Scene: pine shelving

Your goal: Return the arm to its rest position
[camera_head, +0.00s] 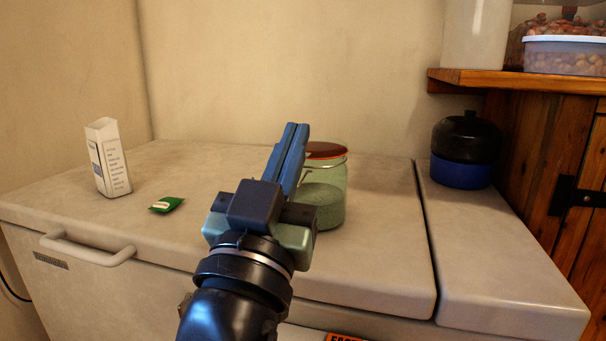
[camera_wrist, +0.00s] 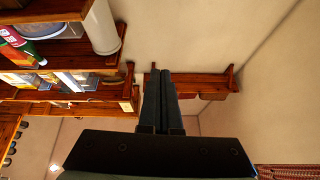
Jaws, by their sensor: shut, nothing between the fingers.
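My gripper (camera_head: 297,128) is raised in the middle of the head view, with its two blue fingers together and nothing between them. The fingers point up and away from my body. In the wrist view the closed fingers (camera_wrist: 161,75) point toward a wall with a small wooden shelf (camera_wrist: 205,80). In the head view, a glass jar (camera_head: 328,190) with a reddish lid and pale green contents stands behind the gripper. The gripper hides the jar's left side. I cannot tell the gap between them.
A white carton (camera_head: 108,160) and a green packet (camera_head: 167,204) are on the pale chest top (camera_head: 375,260) at left. A dark blue and black container (camera_head: 464,150) stands at right, below a wooden shelf (camera_head: 500,80). The chest's front left top is clear.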

